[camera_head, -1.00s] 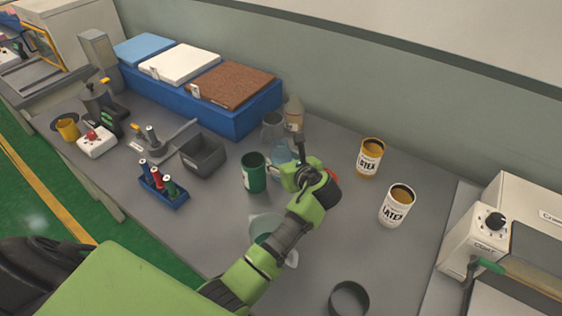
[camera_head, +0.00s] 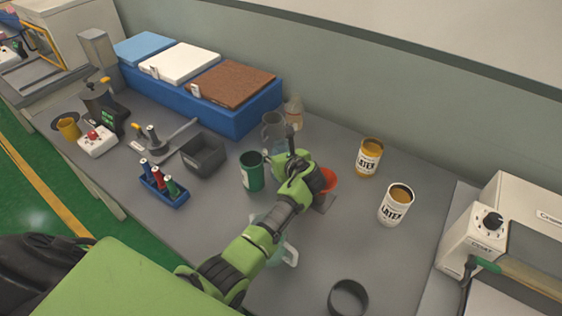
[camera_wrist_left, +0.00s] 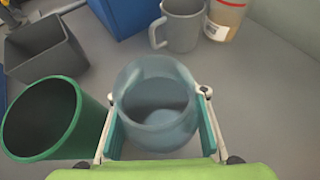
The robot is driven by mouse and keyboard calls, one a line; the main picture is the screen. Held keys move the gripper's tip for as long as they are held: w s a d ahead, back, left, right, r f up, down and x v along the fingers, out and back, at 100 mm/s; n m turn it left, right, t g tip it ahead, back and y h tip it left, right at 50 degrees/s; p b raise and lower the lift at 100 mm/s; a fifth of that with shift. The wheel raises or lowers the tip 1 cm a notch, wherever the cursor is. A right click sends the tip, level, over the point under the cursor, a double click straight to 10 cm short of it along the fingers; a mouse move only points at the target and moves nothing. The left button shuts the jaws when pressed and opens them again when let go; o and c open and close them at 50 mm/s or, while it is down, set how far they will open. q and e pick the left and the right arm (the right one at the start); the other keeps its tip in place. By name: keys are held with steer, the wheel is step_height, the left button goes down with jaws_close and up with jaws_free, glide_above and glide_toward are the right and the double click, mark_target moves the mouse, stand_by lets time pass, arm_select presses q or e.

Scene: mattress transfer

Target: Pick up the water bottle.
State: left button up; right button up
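A translucent blue, round vessel (camera_wrist_left: 155,105), which I take for the water bottle, stands upright between the fingers of my left gripper (camera_wrist_left: 160,128) in the left wrist view. A teal pad lies on each side of it. The pads are spread wide, and I cannot tell whether they touch it. In the head view the vessel (camera_head: 278,149) is mostly hidden behind my left gripper (camera_head: 290,152). My right gripper is not in view.
A red funnel-like piece (camera_head: 328,179) is right of my wrist. Two latex cans (camera_head: 369,158) stand further right. A pale pitcher (camera_head: 291,256) is partly under my arm.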

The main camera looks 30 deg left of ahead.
arm_select(q)
jaws_close()
steer(key=shift+r, duration=0.15)
step_height(320, 180, up, 18)
steer(key=b, duration=0.1)
steer(key=shift+f, duration=0.25)
stand_by(1.2)
steer(key=shift+r, duration=0.15)
